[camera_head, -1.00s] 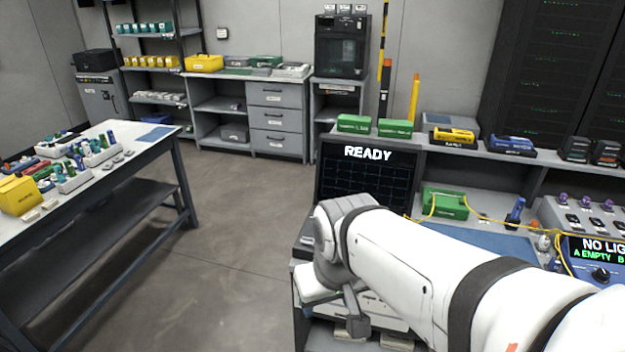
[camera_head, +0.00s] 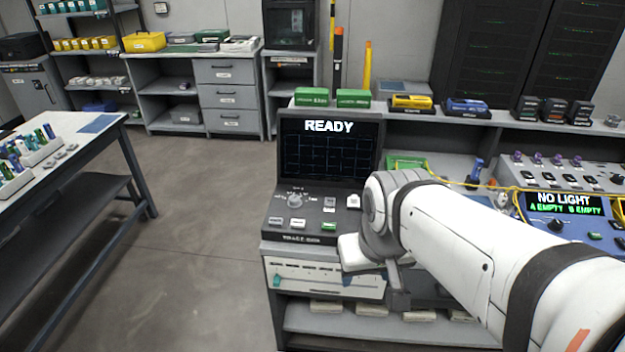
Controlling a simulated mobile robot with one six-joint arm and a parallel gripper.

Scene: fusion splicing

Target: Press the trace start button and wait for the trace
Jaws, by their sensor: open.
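The trace unit (camera_head: 289,235) stands at the left end of the workbench. Its dark screen (camera_head: 329,157) reads READY over a grid with no curve on it. Its panel has a knob (camera_head: 295,200), a few pale buttons (camera_head: 298,223) and a green button (camera_head: 328,227) near the front edge. I cannot read which one is the start button. My white arm reaches in from the lower right and its end is just right of the panel. My gripper (camera_head: 396,284) shows only in part, low in front of the bench edge; its fingertips are unclear. It is apart from the buttons.
Green boxes (camera_head: 353,98) and yellow and blue tools (camera_head: 467,107) line the shelf above. A blue meter (camera_head: 565,212) at right reads NO LIGHT. A side table (camera_head: 97,137) stands at left. The floor between is clear.

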